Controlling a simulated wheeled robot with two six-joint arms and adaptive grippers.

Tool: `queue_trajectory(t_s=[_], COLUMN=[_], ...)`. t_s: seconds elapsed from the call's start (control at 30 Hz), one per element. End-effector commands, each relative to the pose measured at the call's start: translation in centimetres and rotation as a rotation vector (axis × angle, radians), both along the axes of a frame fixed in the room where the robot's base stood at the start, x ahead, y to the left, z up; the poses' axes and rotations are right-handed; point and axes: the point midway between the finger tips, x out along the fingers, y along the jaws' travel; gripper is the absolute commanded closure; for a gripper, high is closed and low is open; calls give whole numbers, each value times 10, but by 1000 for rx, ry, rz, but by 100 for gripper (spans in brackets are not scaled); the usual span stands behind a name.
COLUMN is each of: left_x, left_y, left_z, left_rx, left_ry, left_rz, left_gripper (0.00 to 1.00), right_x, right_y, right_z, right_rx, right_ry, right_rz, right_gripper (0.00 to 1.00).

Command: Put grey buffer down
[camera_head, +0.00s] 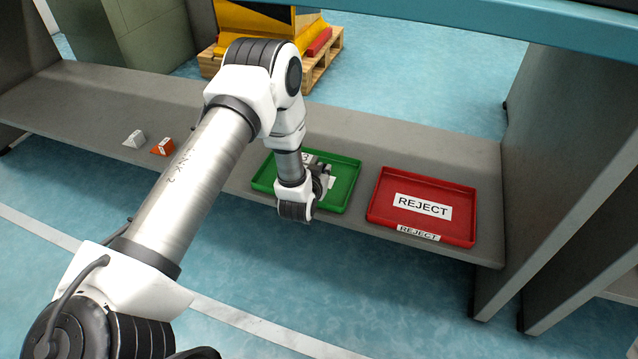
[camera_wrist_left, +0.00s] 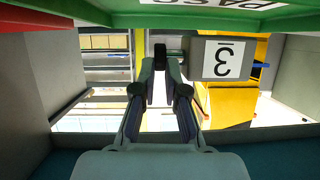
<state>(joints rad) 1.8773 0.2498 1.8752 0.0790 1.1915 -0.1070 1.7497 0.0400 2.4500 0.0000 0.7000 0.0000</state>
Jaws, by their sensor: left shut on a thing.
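The grey buffer (camera_wrist_left: 223,60) is a grey block with a white label bearing a 3, upside down in the left wrist view. In the head view only part of its label (camera_head: 306,157) shows behind my gripper. My left gripper (camera_head: 322,172) is over the green tray (camera_head: 344,190). In the wrist view my left gripper (camera_wrist_left: 168,62) is shut at the block's side, holding it. The tray's underside-up rim (camera_wrist_left: 115,18) and part of a PASS label show right by the block. I cannot tell whether the block touches the tray floor. My right gripper is not in view.
A red REJECT tray (camera_head: 385,195) lies right of the green tray on the grey shelf (camera_head: 80,95). A white-grey piece (camera_head: 134,139) and an orange piece (camera_head: 163,147) sit at the shelf's left. A grey upright panel (camera_head: 560,160) stands at the right.

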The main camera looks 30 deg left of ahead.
Motion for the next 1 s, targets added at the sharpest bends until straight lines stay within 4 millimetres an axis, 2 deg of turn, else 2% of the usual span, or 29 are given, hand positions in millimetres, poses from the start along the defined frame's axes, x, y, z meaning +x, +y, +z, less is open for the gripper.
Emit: queue_trajectory(t_s=[0.13,0.3,0.67,0.7,0.73,1.0], left_x=[9,9,9,9,9,9], left_y=[16,15,15,15,15,15], left_z=[-2,-38,-39,-39,-38,-38], left_rx=[0,1,0,-1,0,0], left_ry=[-3,-1,-1,1,0,0], left_rz=[1,-3,-2,-1,-1,-1], left_gripper=[100,100,100,75,64,64], right_x=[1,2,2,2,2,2], right_y=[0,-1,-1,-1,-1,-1], right_z=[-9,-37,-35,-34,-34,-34], right_rx=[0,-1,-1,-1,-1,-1], right_ry=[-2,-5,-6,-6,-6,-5], right_rz=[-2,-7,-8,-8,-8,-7], right_gripper=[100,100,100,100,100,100])
